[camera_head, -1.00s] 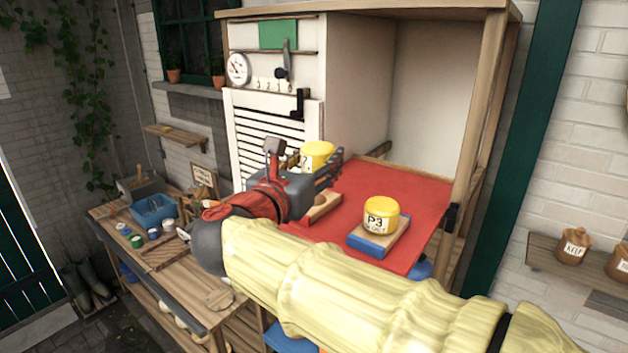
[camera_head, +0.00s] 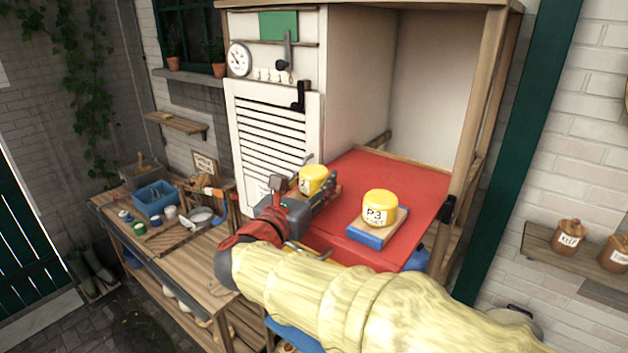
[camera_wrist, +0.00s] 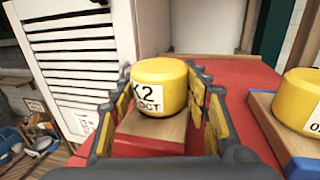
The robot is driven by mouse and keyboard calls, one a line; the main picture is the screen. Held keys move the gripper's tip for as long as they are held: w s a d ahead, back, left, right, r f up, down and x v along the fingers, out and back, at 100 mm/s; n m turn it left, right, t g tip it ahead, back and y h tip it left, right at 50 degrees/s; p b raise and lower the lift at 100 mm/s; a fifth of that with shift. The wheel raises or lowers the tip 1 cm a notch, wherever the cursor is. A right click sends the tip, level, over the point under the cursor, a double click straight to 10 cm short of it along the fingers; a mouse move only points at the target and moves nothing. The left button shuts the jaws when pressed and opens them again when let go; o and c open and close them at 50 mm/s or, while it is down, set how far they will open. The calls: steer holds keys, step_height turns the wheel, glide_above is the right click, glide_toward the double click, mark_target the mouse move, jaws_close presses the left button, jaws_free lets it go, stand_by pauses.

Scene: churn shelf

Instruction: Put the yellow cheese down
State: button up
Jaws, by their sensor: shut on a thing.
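A yellow cheese labelled K2 (camera_wrist: 158,84) sits upright between the fingers of my gripper (camera_wrist: 160,100), which is shut on it. It sits on or just above a wooden block (camera_wrist: 150,128); I cannot tell if it touches. In the head view the same cheese (camera_head: 313,178) shows at the left edge of the red shelf surface (camera_head: 400,175), partly behind my gripper (camera_head: 318,192). A second yellow cheese labelled P3 (camera_head: 380,208) stands on a blue-edged wooden board (camera_head: 366,237) to the right. It also shows at the right edge of the wrist view (camera_wrist: 303,100).
A white slatted door (camera_head: 270,135) stands close to the left of my gripper. A wooden post (camera_head: 470,120) bounds the shelf on the right. A workbench with a blue bin (camera_head: 154,197) and small pots is at the left. The red surface behind the cheeses is clear.

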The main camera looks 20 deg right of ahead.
steer(key=shift+f+b, duration=0.15)
steer(key=shift+b, duration=0.25)
steer(key=o, duration=1.2)
steer(key=shift+o, duration=0.2)
steer(key=shift+r+p, duration=0.3)
steer(key=shift+p, duration=0.25)
steer(key=b+v, duration=0.4)
steer(key=v, duration=0.8)
